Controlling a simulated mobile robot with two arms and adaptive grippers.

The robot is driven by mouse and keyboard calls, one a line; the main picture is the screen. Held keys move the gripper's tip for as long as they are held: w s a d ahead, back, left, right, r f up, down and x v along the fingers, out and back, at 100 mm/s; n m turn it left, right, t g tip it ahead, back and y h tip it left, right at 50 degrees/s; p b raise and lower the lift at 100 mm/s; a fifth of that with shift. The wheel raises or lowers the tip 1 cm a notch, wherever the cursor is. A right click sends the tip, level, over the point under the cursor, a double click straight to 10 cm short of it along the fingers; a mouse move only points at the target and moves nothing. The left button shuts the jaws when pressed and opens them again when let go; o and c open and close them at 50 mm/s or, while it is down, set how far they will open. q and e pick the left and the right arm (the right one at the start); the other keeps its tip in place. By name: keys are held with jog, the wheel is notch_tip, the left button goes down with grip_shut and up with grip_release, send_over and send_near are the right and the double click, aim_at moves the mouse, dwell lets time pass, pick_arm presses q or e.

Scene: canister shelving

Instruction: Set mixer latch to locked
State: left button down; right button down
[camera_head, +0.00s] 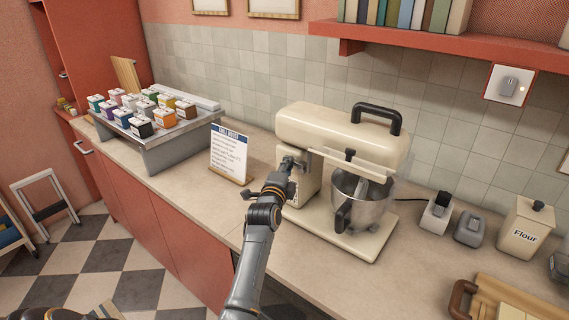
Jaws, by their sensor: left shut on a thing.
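The cream stand mixer (335,132) stands on the counter, its head level above a steel bowl (362,202). A black handle arches over the head. My left gripper (291,164) is at the mixer's near left side, at the neck below the head. It is shut on a small part there, which appears to be the mixer latch; the fingers hide most of it, so its setting cannot be read. My right gripper is not in view.
A card on a stand (228,152) is left of my left arm. A grey rack (165,142) with several small boxes stands farther left. Right of the mixer are two small grey items, a flour canister (523,228) and a wooden tray (490,296). A red shelf (440,42) hangs above.

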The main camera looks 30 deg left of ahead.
pick_arm(q)
jog(key=shift+d+f, duration=0.1)
jog(key=shift+d, duration=0.15)
jog(key=shift+a, duration=0.15)
jog(key=c, duration=1.5)
grip_release()
jog(key=o, duration=0.3)
jog(key=shift+o, duration=0.2)
jog(key=shift+s, duration=0.3)
jog(key=v, duration=1.1)
jog(key=shift+d, duration=0.3)
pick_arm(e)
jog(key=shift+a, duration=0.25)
